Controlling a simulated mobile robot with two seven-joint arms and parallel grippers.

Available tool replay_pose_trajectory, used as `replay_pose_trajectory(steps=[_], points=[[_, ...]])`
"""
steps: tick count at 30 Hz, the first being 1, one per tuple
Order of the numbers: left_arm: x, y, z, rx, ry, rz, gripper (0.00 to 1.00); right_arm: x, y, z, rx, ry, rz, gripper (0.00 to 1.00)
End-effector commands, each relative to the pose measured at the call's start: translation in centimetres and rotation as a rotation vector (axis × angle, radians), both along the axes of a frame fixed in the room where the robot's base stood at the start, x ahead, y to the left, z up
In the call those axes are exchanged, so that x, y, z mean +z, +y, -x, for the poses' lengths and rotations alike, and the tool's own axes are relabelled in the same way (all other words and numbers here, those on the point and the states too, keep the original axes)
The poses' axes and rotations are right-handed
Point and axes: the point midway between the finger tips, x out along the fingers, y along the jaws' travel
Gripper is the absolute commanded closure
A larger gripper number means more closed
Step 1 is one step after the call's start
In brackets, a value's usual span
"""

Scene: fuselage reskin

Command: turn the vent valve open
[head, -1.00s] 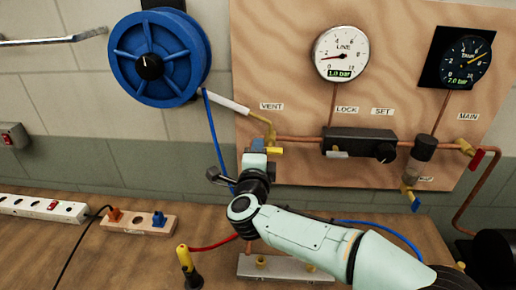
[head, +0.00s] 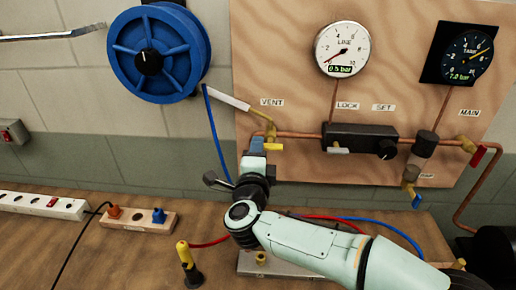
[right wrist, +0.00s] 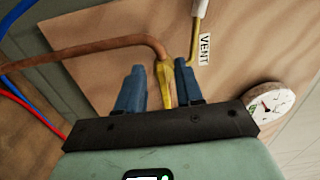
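My left gripper is out of view.
The line gauge (head: 342,49) reads 0.5 bar, the tank gauge (head: 467,54) 7.0 bar. A black regulator (head: 358,139) sits right of the valve, and a blue hose reel (head: 159,54) hangs upper left. A yellow-topped tool (head: 186,262) stands on the bench.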

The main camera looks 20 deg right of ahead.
Motion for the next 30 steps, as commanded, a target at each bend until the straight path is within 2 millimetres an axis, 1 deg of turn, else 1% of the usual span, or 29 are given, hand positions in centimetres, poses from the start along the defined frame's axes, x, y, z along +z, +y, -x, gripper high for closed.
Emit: replay_pose_trajectory(steps=[1,3,9,12,15,21,30], points=[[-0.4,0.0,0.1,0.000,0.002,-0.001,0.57,-0.1,0.6,1.1,0.005,-0.001,-0.002,0.64],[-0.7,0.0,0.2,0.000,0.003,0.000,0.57,-0.1,1.3,2.6,0.005,-0.001,-0.001,0.64],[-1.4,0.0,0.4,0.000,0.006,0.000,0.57,-0.1,3.2,6.6,0.005,0.001,-0.001,0.64],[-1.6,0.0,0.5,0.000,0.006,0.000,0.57,-0.1,3.9,8.0,0.004,0.000,-0.001,0.64],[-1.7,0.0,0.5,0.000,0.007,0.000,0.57,-0.1,4.5,9.1,0.003,0.001,0.000,0.64],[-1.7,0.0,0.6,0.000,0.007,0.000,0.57,-0.1,4.8,9.8,0.002,0.002,0.000,0.64],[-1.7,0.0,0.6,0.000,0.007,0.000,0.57,-0.1,4.8,9.8,0.001,0.001,0.000,0.64]])
